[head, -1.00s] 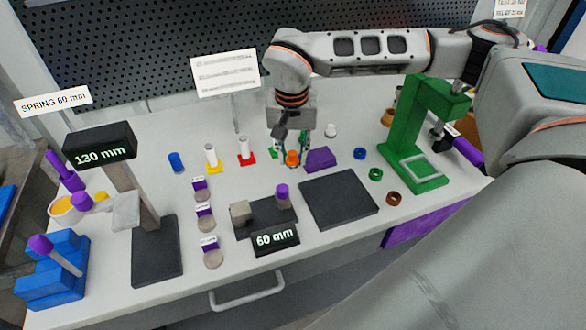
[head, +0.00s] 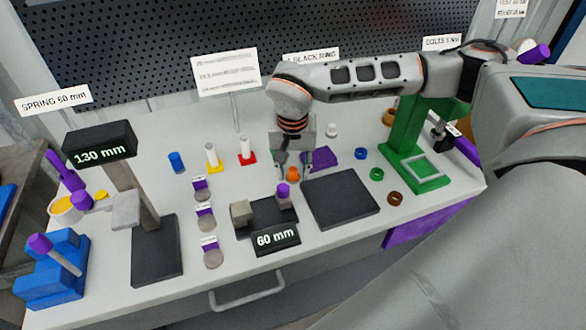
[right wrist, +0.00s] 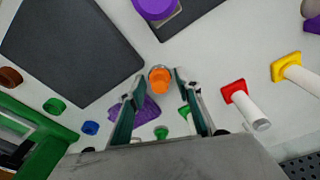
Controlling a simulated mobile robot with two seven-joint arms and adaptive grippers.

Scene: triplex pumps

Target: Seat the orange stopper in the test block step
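The orange stopper (head: 293,174) is held between the fingertips of my right gripper (head: 294,171), low over the table behind the dark 60 mm stand. In the right wrist view the stopper (right wrist: 159,80) shows between the two fingertips (right wrist: 159,77), which close in on its sides. Whether its underside touches the table is hard to tell. I cannot tell for certain which item is the test block. A purple-topped post (head: 283,190) and a grey cube (head: 240,213) stand on the 60 mm stand (head: 262,214), just in front of the stopper. My left gripper is not in view.
A flat dark plate (head: 341,199) lies to the right of the stand. A purple block (head: 319,158) sits close beside the gripper. A green press (head: 410,145), coloured rings and white posts on red (head: 247,157) and yellow bases stand around.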

